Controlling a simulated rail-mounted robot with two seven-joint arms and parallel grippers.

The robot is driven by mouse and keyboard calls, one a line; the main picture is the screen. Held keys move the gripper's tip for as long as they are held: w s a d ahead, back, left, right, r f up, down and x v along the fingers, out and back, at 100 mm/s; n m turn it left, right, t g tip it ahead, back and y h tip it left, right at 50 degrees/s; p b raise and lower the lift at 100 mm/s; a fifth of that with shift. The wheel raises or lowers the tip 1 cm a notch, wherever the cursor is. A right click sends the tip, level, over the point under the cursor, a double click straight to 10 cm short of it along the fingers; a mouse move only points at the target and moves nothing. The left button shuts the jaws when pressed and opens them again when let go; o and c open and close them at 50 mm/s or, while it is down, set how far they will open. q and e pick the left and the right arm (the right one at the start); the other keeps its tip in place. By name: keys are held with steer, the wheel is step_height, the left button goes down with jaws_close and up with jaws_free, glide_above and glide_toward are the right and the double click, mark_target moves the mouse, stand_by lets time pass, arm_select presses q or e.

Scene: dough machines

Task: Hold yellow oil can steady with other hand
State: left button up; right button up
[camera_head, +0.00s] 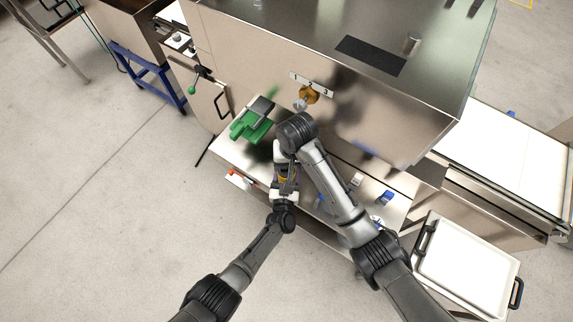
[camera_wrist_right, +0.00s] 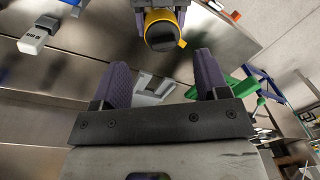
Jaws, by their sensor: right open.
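The yellow oil can (camera_head: 284,179) is small and partly hidden between my two arms in the head view. In the right wrist view the yellow oil can (camera_wrist_right: 178,17) shows its yellow body and a black end at the top. My left gripper (camera_head: 285,188) is shut on it, with a dark finger on each side of the can. My right gripper (camera_wrist_right: 163,78) is open and empty, its two fingers pointing toward the can with a gap between. In the head view my right wrist covers most of that gripper.
A green object (camera_head: 252,128) lies on the steel shelf left of my grippers. A large steel machine (camera_head: 385,110) with a brass knob (camera_head: 309,95) stands behind. Small blue and white items (camera_head: 386,197) sit on the shelf at right. A white tray (camera_head: 465,268) is at lower right.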

mark_target(286, 168)
step_height(286, 168, up, 3)
steer(key=w+a+h, duration=0.1)
steer(key=w, duration=0.2)
step_height(286, 168, down, 12)
steer(key=shift+r, duration=0.2)
stand_by(0.3)
steer(key=shift+c, duration=0.3)
steer(key=c, duration=0.9)
